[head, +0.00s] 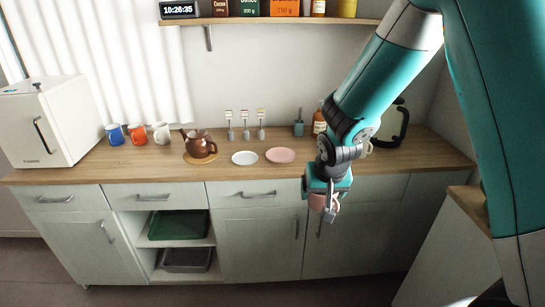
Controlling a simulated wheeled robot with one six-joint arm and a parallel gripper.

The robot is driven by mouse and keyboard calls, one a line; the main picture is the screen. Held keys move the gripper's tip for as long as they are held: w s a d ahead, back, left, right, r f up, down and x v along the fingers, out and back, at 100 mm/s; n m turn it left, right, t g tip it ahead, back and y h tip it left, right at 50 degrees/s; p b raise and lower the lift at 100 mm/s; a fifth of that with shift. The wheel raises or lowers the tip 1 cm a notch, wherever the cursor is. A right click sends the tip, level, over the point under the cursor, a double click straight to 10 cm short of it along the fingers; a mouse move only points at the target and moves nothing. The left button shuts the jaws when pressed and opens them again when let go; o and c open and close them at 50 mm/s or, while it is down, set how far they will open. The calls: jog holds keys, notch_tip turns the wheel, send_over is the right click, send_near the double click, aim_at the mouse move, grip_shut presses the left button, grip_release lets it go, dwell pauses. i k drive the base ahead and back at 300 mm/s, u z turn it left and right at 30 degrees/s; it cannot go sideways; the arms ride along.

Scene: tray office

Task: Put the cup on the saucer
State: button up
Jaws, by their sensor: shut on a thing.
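My gripper (329,208) is shut on a pink cup (318,201), in front of the counter's front edge at the right of centre. The gripper hides part of the cup. A pink saucer (281,155) lies bare on the counter, to the left of and behind the gripper. A white saucer (244,158) lies bare to the left of the pink one. The held cup is apart from both saucers.
A brown teapot (200,144) stands on a round mat left of the saucers. Blue (115,134), orange (137,134) and white (161,133) mugs stand farther left. A bottle (319,121) and a black-handled kettle (394,127) stand at the back right.

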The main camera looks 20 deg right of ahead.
aim_at(281, 158)
jog(key=i, duration=1.6)
jog(key=u, duration=0.05)
